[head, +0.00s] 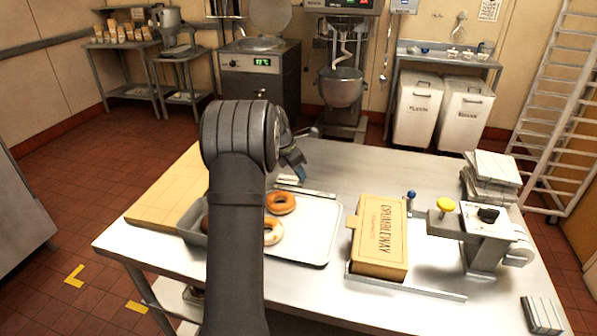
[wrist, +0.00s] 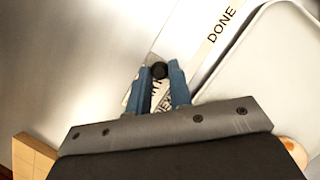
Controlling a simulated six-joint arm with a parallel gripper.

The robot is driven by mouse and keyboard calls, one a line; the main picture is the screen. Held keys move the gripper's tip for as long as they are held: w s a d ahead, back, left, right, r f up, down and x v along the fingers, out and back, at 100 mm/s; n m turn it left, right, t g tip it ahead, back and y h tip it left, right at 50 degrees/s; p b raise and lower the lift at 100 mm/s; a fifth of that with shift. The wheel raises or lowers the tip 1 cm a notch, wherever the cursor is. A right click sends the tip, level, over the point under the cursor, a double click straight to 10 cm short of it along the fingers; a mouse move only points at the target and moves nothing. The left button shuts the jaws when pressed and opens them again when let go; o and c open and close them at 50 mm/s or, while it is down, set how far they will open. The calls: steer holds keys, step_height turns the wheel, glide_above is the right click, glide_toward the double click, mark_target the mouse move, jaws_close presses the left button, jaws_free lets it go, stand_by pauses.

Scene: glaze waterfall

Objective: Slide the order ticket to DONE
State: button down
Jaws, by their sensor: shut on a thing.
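The order ticket (wrist: 130,93) is a small pale plate with a dark round knob (wrist: 159,71), partly hidden by my fingers in the wrist view. My gripper (wrist: 160,80) has blue fingers, shut on the knob. A pale label strip (wrist: 208,52) runs from under the gripper toward the upper right. It reads DONE near its upper end, apart from the ticket. Other lettering beside the fingers is partly covered. In the head view my gripper (head: 293,163) is low over the table behind the tray, and the strip (head: 315,192) shows to its right.
A metal tray (head: 322,240) with donuts (head: 281,203) lies close beside the strip. A cardboard box (head: 380,235) and a metal device (head: 485,240) stand to the right. A wooden board (head: 160,207) lies left. The steel table (head: 385,170) is clear behind the box.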

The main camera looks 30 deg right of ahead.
steer(key=s+d, duration=0.8)
steer(key=shift+s, duration=0.1)
steer(key=shift+d, duration=0.1)
steer(key=c, duration=1.3)
jaws_free()
steer(key=shift+r, duration=0.25)
steer(key=v, duration=1.7)
steer(key=shift+f, duration=0.15)
